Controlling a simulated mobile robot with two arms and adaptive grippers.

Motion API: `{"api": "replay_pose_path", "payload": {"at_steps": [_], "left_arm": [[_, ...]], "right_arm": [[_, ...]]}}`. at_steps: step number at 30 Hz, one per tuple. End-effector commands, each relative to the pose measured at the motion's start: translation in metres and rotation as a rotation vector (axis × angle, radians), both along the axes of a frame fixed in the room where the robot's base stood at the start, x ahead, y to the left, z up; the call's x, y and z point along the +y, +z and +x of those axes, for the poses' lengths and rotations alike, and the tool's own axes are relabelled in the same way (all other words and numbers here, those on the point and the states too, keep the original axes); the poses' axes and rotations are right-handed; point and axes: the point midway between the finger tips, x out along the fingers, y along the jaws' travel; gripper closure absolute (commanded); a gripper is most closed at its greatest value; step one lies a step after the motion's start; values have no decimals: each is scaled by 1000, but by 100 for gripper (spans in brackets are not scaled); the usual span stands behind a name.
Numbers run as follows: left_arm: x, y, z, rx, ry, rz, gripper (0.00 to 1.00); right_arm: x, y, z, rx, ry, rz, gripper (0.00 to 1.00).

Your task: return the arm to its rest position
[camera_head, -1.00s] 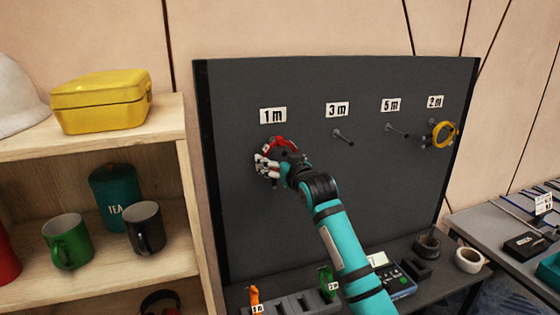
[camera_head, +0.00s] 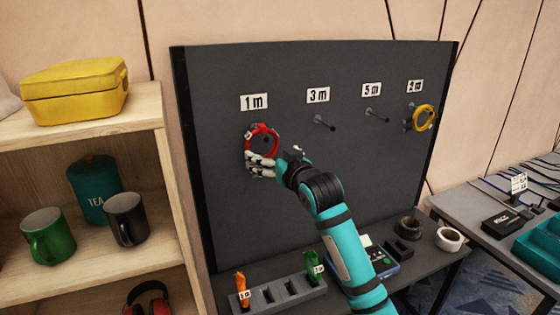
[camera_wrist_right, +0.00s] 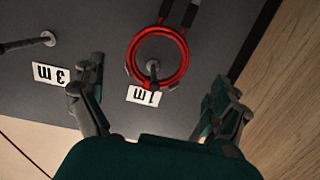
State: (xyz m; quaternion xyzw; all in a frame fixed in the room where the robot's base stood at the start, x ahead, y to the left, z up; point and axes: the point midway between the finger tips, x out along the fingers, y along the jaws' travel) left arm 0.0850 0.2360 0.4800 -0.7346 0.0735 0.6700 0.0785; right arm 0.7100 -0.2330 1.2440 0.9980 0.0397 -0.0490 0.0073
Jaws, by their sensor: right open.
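My right arm reaches up to the dark pegboard (camera_head: 225,190). My right gripper (camera_head: 262,165) is open and empty, just in front of and below a red cable coil (camera_head: 275,138). The coil hangs on the peg under the "1 m" label (camera_head: 254,102). In the right wrist view the red coil (camera_wrist_right: 183,60) loops around its peg, between the spread fingers of my right gripper (camera_wrist_right: 155,78) but clear of them. My left gripper is out of view.
Pegs "3 m" (camera_head: 320,121) and "5 m" (camera_head: 374,115) are empty; a yellow coil (camera_head: 424,118) hangs at far right. Below are a slotted holder (camera_head: 284,294), a device (camera_head: 378,262) and tape rolls (camera_head: 448,239). A wooden shelf (camera_head: 150,120) with mugs stands left.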

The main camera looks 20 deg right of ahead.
Motion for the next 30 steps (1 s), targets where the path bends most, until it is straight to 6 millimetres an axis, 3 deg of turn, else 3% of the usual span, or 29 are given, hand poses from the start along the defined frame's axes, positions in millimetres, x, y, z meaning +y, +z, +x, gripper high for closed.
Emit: {"api": "replay_pose_path", "payload": {"at_steps": [6,13,16,20,23,27,30], "left_arm": [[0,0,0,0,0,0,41],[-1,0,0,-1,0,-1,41],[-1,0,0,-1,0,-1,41],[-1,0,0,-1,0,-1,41],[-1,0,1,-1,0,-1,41],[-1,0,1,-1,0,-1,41],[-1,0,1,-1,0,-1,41]], "right_arm": [[-3,3,-33,-1,0,1,0],[-3,3,-42,3,0,1,0],[-1,-13,-48,35,1,-5,0],[6,-74,-73,159,4,-26,0],[12,-137,-112,303,8,-51,0],[20,-217,-183,520,17,-87,0],[23,-261,-238,665,24,-107,0]]}}
